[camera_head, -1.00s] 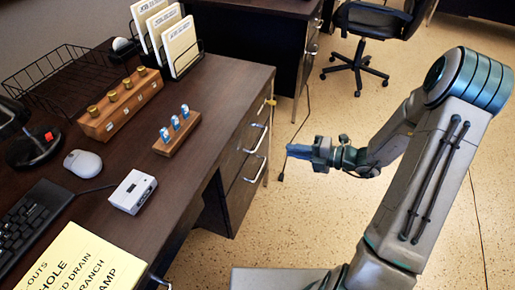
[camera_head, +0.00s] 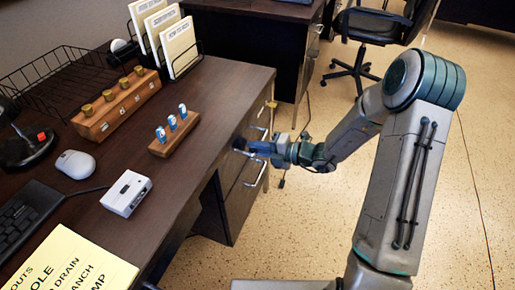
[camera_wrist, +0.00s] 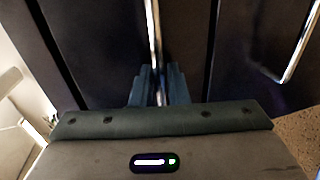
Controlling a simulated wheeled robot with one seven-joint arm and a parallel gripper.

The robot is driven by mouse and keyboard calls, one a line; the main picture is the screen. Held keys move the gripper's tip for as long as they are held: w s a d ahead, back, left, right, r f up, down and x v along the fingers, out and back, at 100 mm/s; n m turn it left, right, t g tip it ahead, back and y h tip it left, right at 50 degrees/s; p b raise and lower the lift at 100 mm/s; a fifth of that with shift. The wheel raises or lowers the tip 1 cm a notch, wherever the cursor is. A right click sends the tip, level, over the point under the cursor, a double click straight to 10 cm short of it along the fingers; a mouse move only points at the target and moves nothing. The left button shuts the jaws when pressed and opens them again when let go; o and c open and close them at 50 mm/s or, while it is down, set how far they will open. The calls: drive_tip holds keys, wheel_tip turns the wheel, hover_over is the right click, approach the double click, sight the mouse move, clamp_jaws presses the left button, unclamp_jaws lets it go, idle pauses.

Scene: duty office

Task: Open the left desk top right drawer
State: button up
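The left desk (camera_head: 215,95) has a pedestal of drawers on its right side, facing the aisle. The top right drawer (camera_head: 250,122) looks closed. Its metal handle (camera_wrist: 153,35) runs between my two fingers in the wrist view. My gripper (camera_head: 250,148) is at this upper handle, and my fingers also show in the wrist view (camera_wrist: 160,85). They sit close on both sides of the bar with a narrow gap; whether they press on it is unclear. The lower drawer's handle (camera_head: 256,172) is just below, and shows at the right in the wrist view (camera_wrist: 297,45).
The desktop holds a wooden block with blue-topped pieces (camera_head: 173,137), a white box (camera_head: 126,194), a mouse (camera_head: 75,164), a file rack (camera_head: 183,62) and a wire tray (camera_head: 58,80). A black chair (camera_head: 372,30) stands behind. The floor (camera_head: 300,220) beside the drawers is clear.

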clamp_jaws()
